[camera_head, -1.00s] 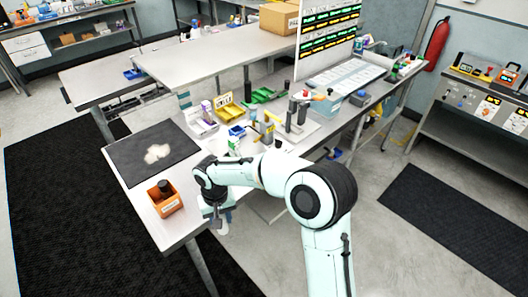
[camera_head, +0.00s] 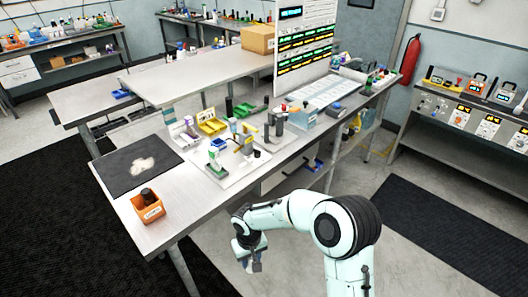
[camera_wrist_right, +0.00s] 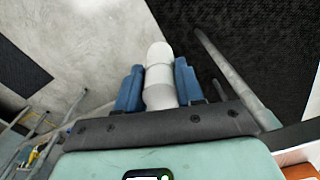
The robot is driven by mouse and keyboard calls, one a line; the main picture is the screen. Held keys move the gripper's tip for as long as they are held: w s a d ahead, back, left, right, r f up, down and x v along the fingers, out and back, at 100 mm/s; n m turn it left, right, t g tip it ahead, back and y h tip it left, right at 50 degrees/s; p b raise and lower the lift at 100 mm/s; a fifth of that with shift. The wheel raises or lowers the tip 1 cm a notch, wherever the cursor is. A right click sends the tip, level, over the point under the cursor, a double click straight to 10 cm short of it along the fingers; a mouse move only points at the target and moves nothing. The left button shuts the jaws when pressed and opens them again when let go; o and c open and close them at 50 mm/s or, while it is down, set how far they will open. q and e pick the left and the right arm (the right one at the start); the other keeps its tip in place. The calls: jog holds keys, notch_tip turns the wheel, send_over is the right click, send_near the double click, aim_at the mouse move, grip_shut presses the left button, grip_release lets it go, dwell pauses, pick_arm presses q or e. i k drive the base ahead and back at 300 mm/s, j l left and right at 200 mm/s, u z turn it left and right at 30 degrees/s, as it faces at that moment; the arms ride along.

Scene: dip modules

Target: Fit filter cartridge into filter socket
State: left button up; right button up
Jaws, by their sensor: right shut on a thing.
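My right gripper (camera_head: 252,260) hangs off the near edge of the workbench, over the floor. In the right wrist view its two blue fingers (camera_wrist_right: 159,88) are shut on a white, round-ended cylinder (camera_wrist_right: 159,62), which looks like the filter cartridge. The cylinder sticks out beyond the fingertips and touches nothing else there. In the head view I cannot make it out clearly. I cannot tell for sure which part on the bench is the filter socket; several small fixtures and posts (camera_head: 275,122) stand on a light board there. My left gripper is not in view.
The grey workbench (camera_head: 180,205) carries a dark mat (camera_head: 118,172), an orange bin (camera_head: 149,207) with a dark item in it, a yellow tray (camera_head: 211,126) and a tall display board (camera_head: 304,50).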

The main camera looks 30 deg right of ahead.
aim_at(219, 147)
jog(key=i+j+z, duration=0.1)
jog(key=z, duration=0.35)
jog(key=i+j+z, duration=0.15)
jog(key=z, duration=0.3)
jog(key=i+j, duration=0.2)
jog(key=u, duration=0.85)
jog(key=l+u, duration=0.4)
jog(key=k+l+u, duration=0.15)
jog(key=l+u, duration=0.3)
jog(key=k+l+u, duration=0.15)
jog(key=l, duration=0.25)
jog(key=k+l+u, duration=0.1)
jog(key=l, duration=0.3)
jog(key=k, duration=0.1)
